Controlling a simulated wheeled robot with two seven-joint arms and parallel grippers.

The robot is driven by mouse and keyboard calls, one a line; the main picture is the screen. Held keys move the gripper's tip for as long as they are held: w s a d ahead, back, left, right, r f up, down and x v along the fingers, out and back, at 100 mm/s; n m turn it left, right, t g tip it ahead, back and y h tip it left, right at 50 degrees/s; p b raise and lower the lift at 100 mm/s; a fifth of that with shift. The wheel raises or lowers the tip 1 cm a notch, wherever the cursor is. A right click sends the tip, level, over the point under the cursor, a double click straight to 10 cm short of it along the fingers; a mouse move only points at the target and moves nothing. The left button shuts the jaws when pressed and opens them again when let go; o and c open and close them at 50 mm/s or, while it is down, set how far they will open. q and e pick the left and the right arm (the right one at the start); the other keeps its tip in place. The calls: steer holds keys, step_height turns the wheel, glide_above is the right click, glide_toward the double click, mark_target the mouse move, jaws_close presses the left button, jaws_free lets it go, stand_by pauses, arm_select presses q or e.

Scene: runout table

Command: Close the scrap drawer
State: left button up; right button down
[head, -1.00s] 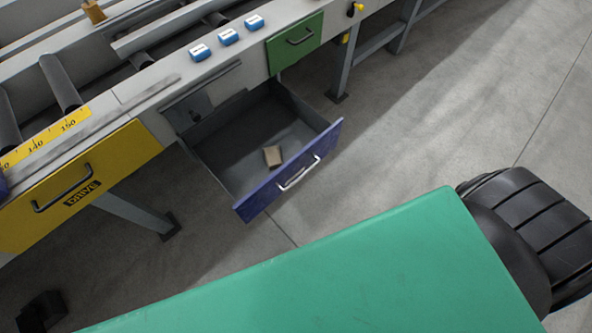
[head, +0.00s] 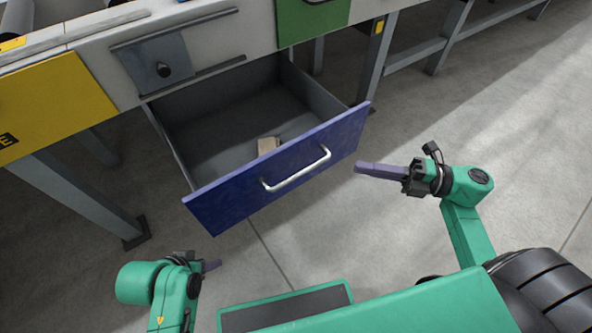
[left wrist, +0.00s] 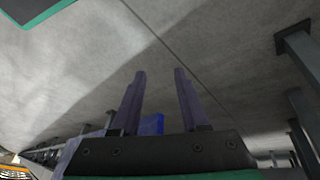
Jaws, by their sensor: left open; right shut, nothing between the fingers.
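The scrap drawer (head: 240,192) has a blue front with a silver bar handle (head: 297,171) and stands pulled out from the table. A small tan block (head: 268,145) lies inside it near the front. The drawer's blue front also seems to show as a patch in the left wrist view (left wrist: 151,124). My left gripper (head: 212,265) is open and empty, below and left of the drawer front, apart from it. Its two fingers (left wrist: 158,88) stand apart in the left wrist view. My right gripper (head: 360,168) is shut and empty, just right of the drawer front's right end.
A yellow drawer (head: 60,100) is at the left and a green panel (head: 312,20) at the upper right of the table. A grey table leg (head: 75,195) stands left of the drawer. The concrete floor (head: 540,110) at the right is clear.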

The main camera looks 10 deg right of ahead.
glide_toward(289, 147)
steer(key=s+a, duration=0.1)
steer(key=a, duration=0.3)
steer(key=shift+w+a+b, duration=0.25)
steer(key=shift+w+a, duration=0.05)
steer(key=shift+w, duration=0.3)
steer(key=shift+w+a+b, duration=0.2)
steer(key=shift+w+a, duration=0.05)
steer(key=shift+w, duration=0.35)
arm_select(q)
steer(key=shift+t+h, duration=0.7)
steer(key=shift+t, duration=0.2)
steer(key=shift+w+d+f, duration=0.3)
steer(key=shift+w+d, duration=0.05)
steer(key=shift+d, duration=0.25)
steer(key=shift+w+d+f, duration=0.35)
steer(key=shift+d, duration=0.2)
steer(key=shift+w+d+f, duration=0.3)
steer(key=shift+w+d, duration=0.05)
steer(key=shift+d, duration=0.25)
arm_select(e)
steer(key=shift+w+a+r, duration=0.1)
steer(key=shift+w+a, duration=0.1)
steer(key=shift+w, duration=0.25)
steer(key=shift+w, duration=0.15)
